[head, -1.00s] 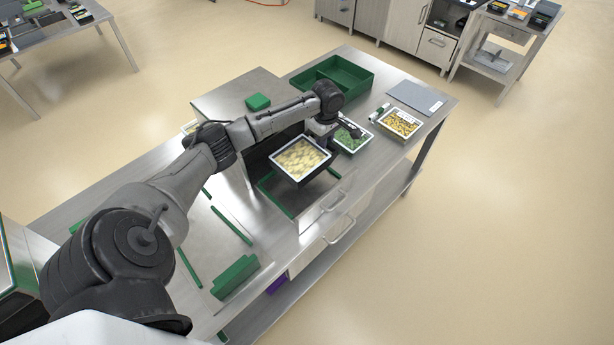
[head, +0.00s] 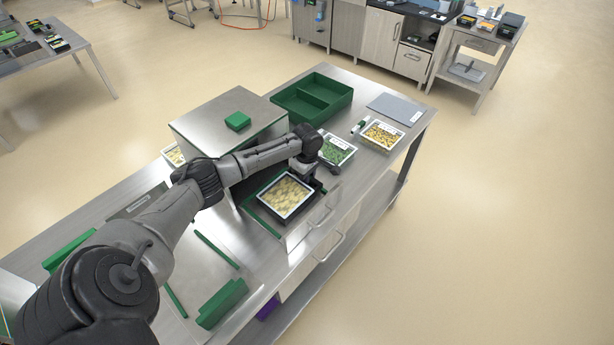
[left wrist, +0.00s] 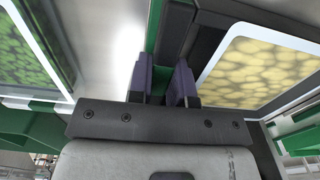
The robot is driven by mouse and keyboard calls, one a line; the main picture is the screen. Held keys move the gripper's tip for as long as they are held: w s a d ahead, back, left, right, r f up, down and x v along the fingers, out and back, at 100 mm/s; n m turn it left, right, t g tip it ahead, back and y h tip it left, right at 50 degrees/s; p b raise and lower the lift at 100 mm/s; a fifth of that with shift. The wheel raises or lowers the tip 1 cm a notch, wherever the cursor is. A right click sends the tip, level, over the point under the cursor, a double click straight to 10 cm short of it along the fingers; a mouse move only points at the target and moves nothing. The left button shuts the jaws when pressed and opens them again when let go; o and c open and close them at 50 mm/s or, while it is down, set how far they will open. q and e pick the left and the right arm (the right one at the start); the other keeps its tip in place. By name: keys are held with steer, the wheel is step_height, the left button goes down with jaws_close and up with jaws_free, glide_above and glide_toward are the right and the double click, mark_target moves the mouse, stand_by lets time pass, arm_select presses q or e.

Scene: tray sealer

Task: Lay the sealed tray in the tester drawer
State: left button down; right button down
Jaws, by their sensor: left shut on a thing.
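The sealed tray (head: 285,196) has a dark rim, a white-edged clear film and pale yellow pieces inside. My left gripper (head: 312,180) is shut on its rim on the far right side. In the left wrist view the fingers (left wrist: 163,85) pinch the dark rim, with the tray's film (left wrist: 262,72) at the right. The tray is low over the drawer at the front of the steel box (head: 215,118); a green drawer edge (head: 262,221) shows beside it. I cannot tell whether the tray touches the drawer floor. My right gripper is not in view.
A tray of green pieces (head: 336,150) stands close behind the gripper and fills the left of the wrist view (left wrist: 30,50). A tray of orange-yellow pieces (head: 382,135), a marker (head: 358,126), a grey plate (head: 395,108) and a green divided bin (head: 312,97) lie farther back.

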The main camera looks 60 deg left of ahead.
arm_select(q)
steer(key=c, duration=1.5)
jaws_free()
steer(key=shift+f, duration=0.1)
steer(key=o, duration=0.4)
steer(key=shift+o, duration=0.2)
steer(key=shift+r, duration=0.3)
step_height(320, 180, up, 12)
steer(key=p, duration=0.2)
steer(key=shift+f+p, duration=0.15)
steer(key=shift+p, duration=0.15)
